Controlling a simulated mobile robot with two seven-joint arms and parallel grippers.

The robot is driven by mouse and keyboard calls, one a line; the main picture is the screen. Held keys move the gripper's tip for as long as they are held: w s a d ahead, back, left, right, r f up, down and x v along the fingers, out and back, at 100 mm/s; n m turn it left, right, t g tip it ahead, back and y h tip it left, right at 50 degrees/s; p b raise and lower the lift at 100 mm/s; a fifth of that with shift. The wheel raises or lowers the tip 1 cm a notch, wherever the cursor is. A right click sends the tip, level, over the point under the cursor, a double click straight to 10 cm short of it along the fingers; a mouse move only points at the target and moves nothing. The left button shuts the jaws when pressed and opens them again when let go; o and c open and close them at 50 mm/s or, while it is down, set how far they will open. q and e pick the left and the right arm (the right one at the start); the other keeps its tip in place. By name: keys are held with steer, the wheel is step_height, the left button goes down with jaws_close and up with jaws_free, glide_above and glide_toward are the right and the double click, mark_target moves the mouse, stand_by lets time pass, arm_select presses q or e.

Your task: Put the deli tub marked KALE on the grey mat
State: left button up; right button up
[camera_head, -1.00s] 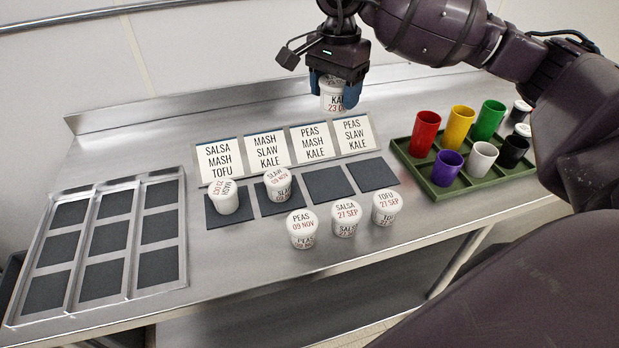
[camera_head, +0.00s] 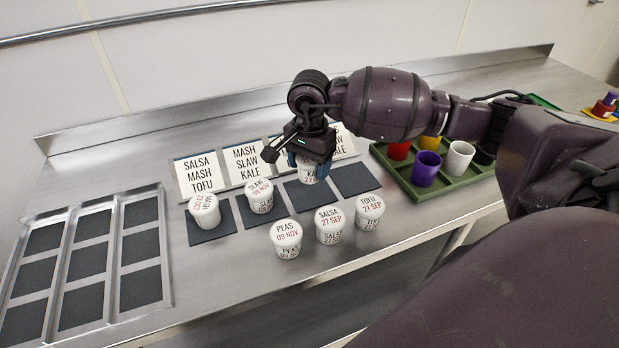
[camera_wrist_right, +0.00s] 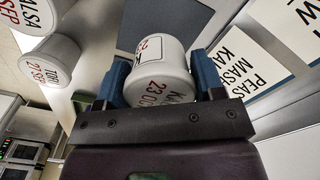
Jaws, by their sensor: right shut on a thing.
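The KALE deli tub (camera_head: 309,178) is white with a black and red label. My right gripper (camera_head: 308,160) is shut on it from above, and the tub also shows between the fingers in the right wrist view (camera_wrist_right: 156,70). The tub is over the third dark grey mat (camera_head: 311,200) in the row; I cannot tell whether it touches it. The MASH tub (camera_head: 204,212) stands on the first mat and the SLAW tub (camera_head: 260,198) on the second. The fourth mat (camera_head: 356,180) is bare. My left gripper is not in view.
PEAS (camera_head: 287,240), SALSA (camera_head: 329,226) and TOFU (camera_head: 369,213) tubs stand in front of the mats. Cards with names (camera_head: 200,176) stand behind the mats. A green tray (camera_head: 408,176) of coloured cups is at right, a metal rack (camera_head: 110,322) at left.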

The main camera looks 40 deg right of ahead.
mark_target(310, 179)
steer(key=shift+f, duration=2.2)
steer(key=shift+f, duration=0.2)
steer(key=o, duration=1)
steer(key=shift+r, duration=0.1)
steer(key=shift+c, duration=0.2)
steer(key=shift+r, duration=0.15)
